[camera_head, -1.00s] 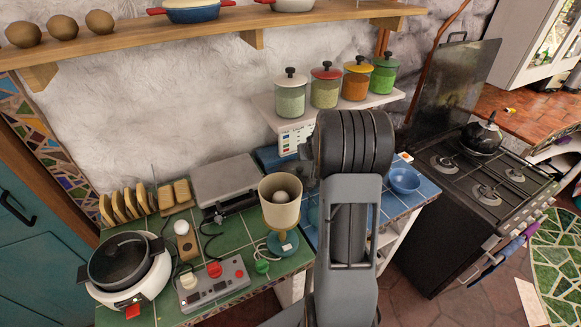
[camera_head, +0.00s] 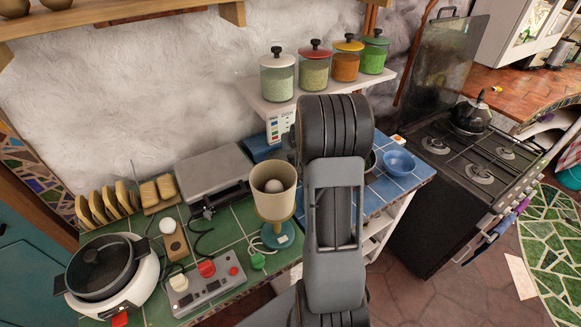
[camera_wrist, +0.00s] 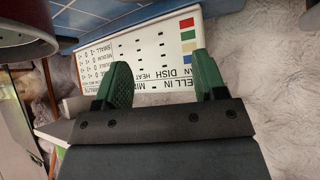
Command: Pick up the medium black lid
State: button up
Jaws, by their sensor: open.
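A round black lid or pan top (camera_head: 98,265) with a dark knob sits on the white round cooker at the lower left of the head view. I cannot tell for sure that this is the medium black lid. A dark round rim (camera_head: 370,160) shows partly behind my arm on the blue tiles; most of it is hidden. My gripper (camera_wrist: 162,66) is open and empty in the wrist view, its green fingers apart in front of a white printed panel (camera_wrist: 140,55). In the head view my arm hides the gripper. The black lid on the cooker does not show in the wrist view.
A switch box (camera_head: 205,285), a beige cup-shaped lamp (camera_head: 273,205) and a grey flat appliance (camera_head: 212,172) crowd the green counter. Several lidded jars stand on a white shelf (camera_head: 275,105). A blue bowl (camera_head: 398,160) sits right of my arm. A stove (camera_head: 465,150) stands farther right.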

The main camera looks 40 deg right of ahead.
jog(key=b, duration=0.5)
send_near(291, 156)
jog(key=shift+x, duration=1.25)
jog(key=shift+w+f, duration=0.1)
jog(key=shift+f, duration=0.3)
jog(key=shift+b+x, duration=1.05)
jog(key=shift+x, duration=2.5)
jog(key=shift+w+r, duration=0.1)
jog(key=shift+w, duration=0.05)
jog(key=shift+c, duration=0.5)
jog(key=shift+d, duration=0.1)
jog(key=c, duration=1)
jog(key=shift+r, duration=0.1)
